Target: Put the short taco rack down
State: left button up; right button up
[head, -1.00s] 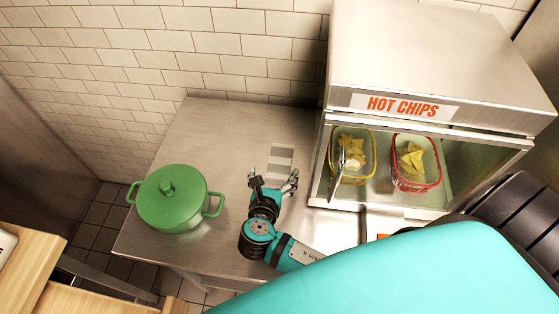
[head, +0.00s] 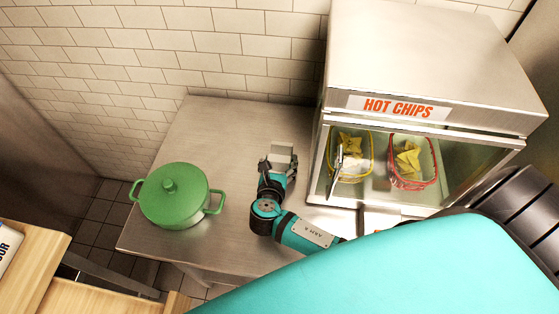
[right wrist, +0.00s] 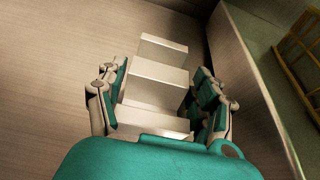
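The short taco rack (head: 283,154) is a pale metal piece with stepped upright plates. It is on the steel counter, left of the chip warmer; whether its base bears on the counter is hard to see. My right gripper (head: 278,165) is around it from the near side. My left gripper is not in view.
A green lidded pot (head: 173,196) stands on the left of the counter (head: 215,125). The HOT CHIPS warmer (head: 420,70), holding a yellow basket (head: 331,165) and a red basket (head: 434,180), is close on the right. Tiled wall behind. The counter between pot and rack is clear.

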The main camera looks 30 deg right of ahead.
aim_at(278, 167)
jog(key=c, duration=0.8)
jog(key=shift+r, duration=0.65)
notch_tip(278, 167, up, 2)
jog(key=shift+r+b, duration=0.1)
jog(key=shift+b, duration=0.25)
jog(key=s+a+b, duration=0.1)
jog(key=s+a, duration=0.2)
jog(key=s+a+b, duration=0.1)
jog(key=s+a, duration=0.2)
jog(key=s, duration=0.1)
jog(key=s+a+r+b, duration=0.1)
jog(key=s+a, duration=0.2)
jog(key=s, duration=0.1)
jog(key=shift+r, duration=0.1)
jog(key=shift+v, duration=0.85)
jog(key=shift+n+t+y, duration=0.5)
jog(key=shift+n+y, duration=0.3)
jog(key=shift+n, duration=0.1)
jog(key=w+d+r+b, duration=0.1)
jog(key=d+r, duration=0.1)
jog(key=r, duration=0.1)
jog(key=w+d+r+b, duration=0.1)
jog(key=w+r, duration=0.1)
jog(key=r, duration=0.2)
jog(key=w+d+r+b, duration=0.2)
jog(key=r, duration=0.2)
jog(key=shift+w+d, duration=0.2)
jog(key=shift+d, duration=0.1)
